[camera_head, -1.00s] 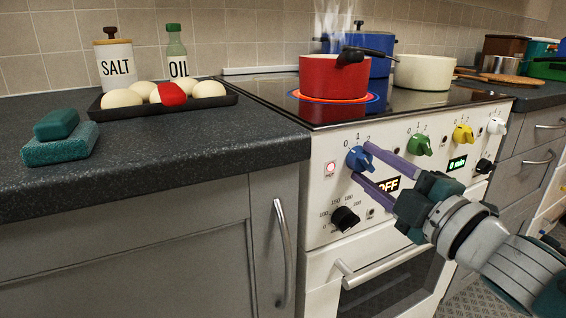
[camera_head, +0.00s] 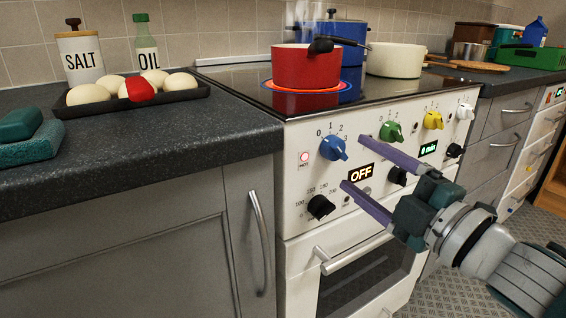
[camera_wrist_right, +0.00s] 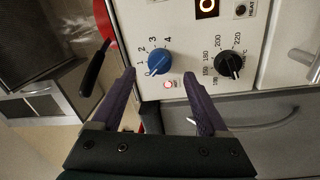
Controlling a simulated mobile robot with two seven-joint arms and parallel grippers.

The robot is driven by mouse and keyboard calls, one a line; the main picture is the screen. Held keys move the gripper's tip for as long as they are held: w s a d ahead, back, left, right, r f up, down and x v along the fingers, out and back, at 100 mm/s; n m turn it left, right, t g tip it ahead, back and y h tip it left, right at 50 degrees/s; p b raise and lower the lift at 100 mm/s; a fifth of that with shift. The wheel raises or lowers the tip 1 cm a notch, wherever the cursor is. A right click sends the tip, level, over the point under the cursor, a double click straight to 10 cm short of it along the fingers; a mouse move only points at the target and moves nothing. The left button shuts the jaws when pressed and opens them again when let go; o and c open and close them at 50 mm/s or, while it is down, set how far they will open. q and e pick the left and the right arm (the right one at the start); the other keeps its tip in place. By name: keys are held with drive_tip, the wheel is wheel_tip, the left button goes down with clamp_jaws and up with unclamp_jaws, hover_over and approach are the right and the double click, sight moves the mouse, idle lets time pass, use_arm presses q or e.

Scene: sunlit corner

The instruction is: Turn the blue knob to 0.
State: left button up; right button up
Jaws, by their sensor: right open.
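The blue knob (camera_head: 333,148) sits at the left of the white stove's front panel, under the printed numbers 0, 1 and 2. My left gripper is not in view.
A red pot (camera_head: 306,70) stands on a glowing burner, its dark handle pointing right. A red lamp (camera_head: 304,157) glows left of the knob. A black knob (camera_head: 320,207) sits below, beside an OFF display (camera_head: 361,173). The oven handle (camera_head: 350,252) juts out lower down.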

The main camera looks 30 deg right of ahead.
drive_tip(key=s, duration=0.5)
drive_tip(key=shift+s+d+f, duration=0.15)
drive_tip(key=shift+s+d, duration=0.05)
drive_tip(key=shift+s, duration=0.2)
wheel_tip(320, 180, up, 11)
drive_tip(key=s+m+g+h+p, duration=0.2)
drive_tip(key=m+g+h+p, duration=0.55)
drive_tip(key=p, duration=0.85)
drive_tip(key=s+a+r+m+g+y+p, duration=0.7)
drive_tip(key=s+a+r+p, duration=0.45)
drive_tip(key=s+p, duration=0.35)
wheel_tip(320, 180, up, 36)
drive_tip(key=p, duration=3.5)
drive_tip(key=shift+d+f+n+g+h, duration=0.15)
drive_tip(key=shift+d+n+g+h, duration=0.2)
drive_tip(key=shift+n, duration=0.1)
